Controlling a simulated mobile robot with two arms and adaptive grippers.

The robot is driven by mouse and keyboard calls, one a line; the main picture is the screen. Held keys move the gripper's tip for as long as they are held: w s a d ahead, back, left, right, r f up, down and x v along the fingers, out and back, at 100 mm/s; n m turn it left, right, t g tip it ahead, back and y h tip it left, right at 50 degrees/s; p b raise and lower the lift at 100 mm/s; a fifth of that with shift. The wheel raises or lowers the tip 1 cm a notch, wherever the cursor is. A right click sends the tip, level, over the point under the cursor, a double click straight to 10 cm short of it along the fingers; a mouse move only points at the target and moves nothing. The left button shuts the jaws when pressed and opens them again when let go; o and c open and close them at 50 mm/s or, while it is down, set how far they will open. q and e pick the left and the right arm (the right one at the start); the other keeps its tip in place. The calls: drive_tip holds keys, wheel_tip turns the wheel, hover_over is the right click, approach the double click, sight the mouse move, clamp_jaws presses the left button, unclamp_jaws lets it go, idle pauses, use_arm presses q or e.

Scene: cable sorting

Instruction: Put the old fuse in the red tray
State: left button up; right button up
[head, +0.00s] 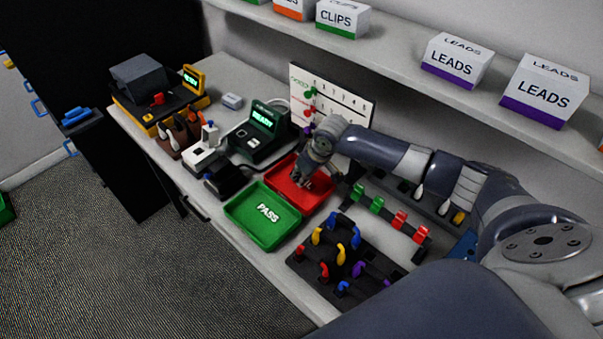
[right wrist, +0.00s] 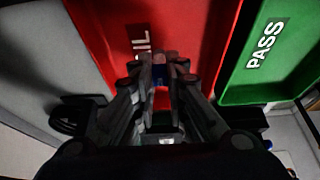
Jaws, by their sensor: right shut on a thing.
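The red tray (head: 310,205) lies on the bench beside the green tray. It also fills the middle of the right wrist view (right wrist: 198,35), with part of a white FAIL label showing. My right gripper (head: 303,181) is over the red tray, pointing down. In the right wrist view its fingertips (right wrist: 159,66) are closed together on a small, dark blue thing (right wrist: 159,75), which looks like the old fuse. The fingers hide most of it. I cannot tell whether it touches the tray floor. My left gripper is not in view.
The green PASS tray (head: 262,238) adjoins the red one. A green tester (head: 262,135) reading READY stands behind on the left. A black rack with coloured cables (head: 340,255) lies in front on the right. A shelf with boxes (head: 452,62) runs above the bench.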

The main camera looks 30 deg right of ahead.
drive_tip(key=o, duration=0.8)
drive_tip(key=o, duration=0.6)
drive_tip(key=shift+r, duration=0.1)
wheel_tip(320, 180, up, 8)
drive_tip(key=p, duration=0.8)
